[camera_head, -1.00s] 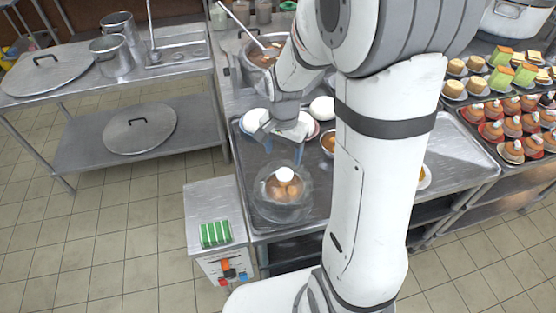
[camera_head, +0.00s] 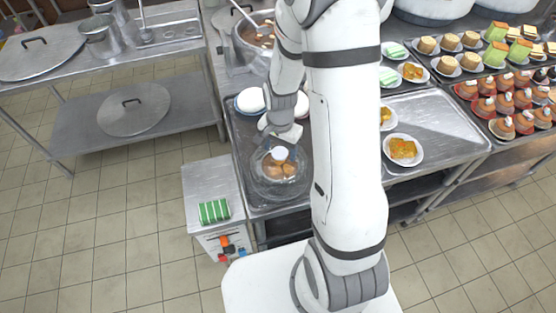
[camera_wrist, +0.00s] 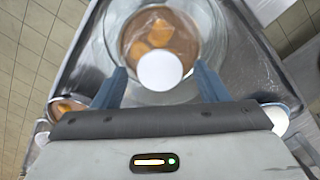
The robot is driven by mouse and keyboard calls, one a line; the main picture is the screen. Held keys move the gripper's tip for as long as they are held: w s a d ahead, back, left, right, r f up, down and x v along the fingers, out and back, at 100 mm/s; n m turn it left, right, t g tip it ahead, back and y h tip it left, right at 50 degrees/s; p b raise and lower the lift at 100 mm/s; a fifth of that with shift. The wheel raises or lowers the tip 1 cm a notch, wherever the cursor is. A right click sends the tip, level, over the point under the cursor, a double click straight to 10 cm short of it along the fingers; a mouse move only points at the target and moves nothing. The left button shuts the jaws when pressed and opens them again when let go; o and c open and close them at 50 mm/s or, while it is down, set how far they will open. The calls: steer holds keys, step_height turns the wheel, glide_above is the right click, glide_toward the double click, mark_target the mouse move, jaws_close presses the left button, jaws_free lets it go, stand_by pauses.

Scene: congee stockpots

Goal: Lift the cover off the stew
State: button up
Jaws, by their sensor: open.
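The stew is brown with orange-brown chunks and shows through a clear glass cover (camera_head: 262,183) with a white round knob (camera_head: 279,154). In the wrist view the glass cover (camera_wrist: 109,30) fills the upper middle, and its white knob (camera_wrist: 160,71) lies between my two blue fingers. My gripper (camera_head: 285,147) is open just above the pot, with its fingers on either side of the knob and apart from it in the wrist view (camera_wrist: 163,85). Whether the fingers are level with the knob I cannot tell. My wrist hides part of the cover's far side.
White rounded items (camera_head: 251,100) lie on the tray behind my gripper. A plate of orange food (camera_head: 403,149) stands to the right. A green striped packet (camera_head: 213,211) lies on the steel box at front left. A big pot with a ladle (camera_head: 250,40) stands behind.

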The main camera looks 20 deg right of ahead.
steer(key=shift+c, duration=0.4)
steer(key=c, duration=1.3)
steer(key=shift+r, duration=0.1)
